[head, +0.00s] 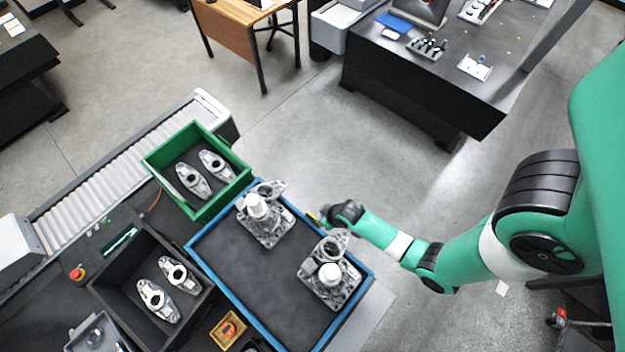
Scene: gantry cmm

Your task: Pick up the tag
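I cannot make out with certainty which thing is the tag. My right gripper (322,214) is at the right edge of the blue-rimmed tray (264,273), between two metal castings. A small yellowish bit shows at its tip, too small to identify. Whether the gripper is open or shut is not clear. My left gripper is not in view.
One casting with a white cylinder (258,208) stands at the tray's top, another (329,274) at its right. A green bin (229,193) and a black bin (122,297) hold castings. A roller conveyor (120,160) runs behind. Open floor lies beyond.

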